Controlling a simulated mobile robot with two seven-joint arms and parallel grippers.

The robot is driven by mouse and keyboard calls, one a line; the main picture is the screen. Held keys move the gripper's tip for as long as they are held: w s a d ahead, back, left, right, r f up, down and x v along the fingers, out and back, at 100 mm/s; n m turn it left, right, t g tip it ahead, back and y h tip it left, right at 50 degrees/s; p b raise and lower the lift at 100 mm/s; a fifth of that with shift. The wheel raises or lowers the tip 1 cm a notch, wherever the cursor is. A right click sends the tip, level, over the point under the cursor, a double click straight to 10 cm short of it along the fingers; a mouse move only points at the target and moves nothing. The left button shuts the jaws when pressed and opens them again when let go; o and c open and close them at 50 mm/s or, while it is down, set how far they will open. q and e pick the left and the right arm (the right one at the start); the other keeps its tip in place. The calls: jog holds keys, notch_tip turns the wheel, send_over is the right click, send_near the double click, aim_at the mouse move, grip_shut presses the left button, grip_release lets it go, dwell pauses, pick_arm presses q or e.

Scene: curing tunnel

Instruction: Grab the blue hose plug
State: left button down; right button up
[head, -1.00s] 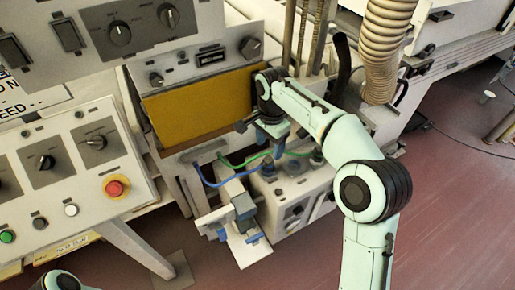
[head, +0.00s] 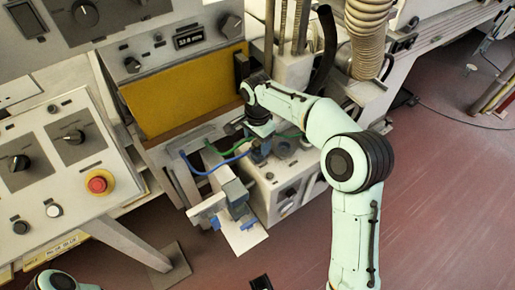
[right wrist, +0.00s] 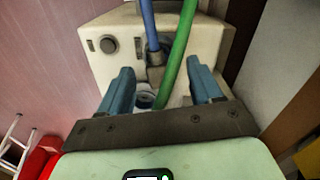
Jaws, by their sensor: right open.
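In the head view my right gripper (head: 260,145) is over the box's near top edge, and the plug is hard to make out. My left gripper is not visible.
A clamp-like fixture with a white plate (head: 245,236) stands in front of the box. A yellow panel (head: 190,92) rises behind, and a ribbed duct (head: 367,40) hangs at the right. A control panel with a red button (head: 100,182) is at left.

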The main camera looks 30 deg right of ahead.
notch_tip(320, 180, down, 3)
jog(key=shift+r, duration=0.2)
jog(key=c, duration=1.1)
jog(key=shift+r, duration=0.1)
jog(key=shift+c, duration=0.2)
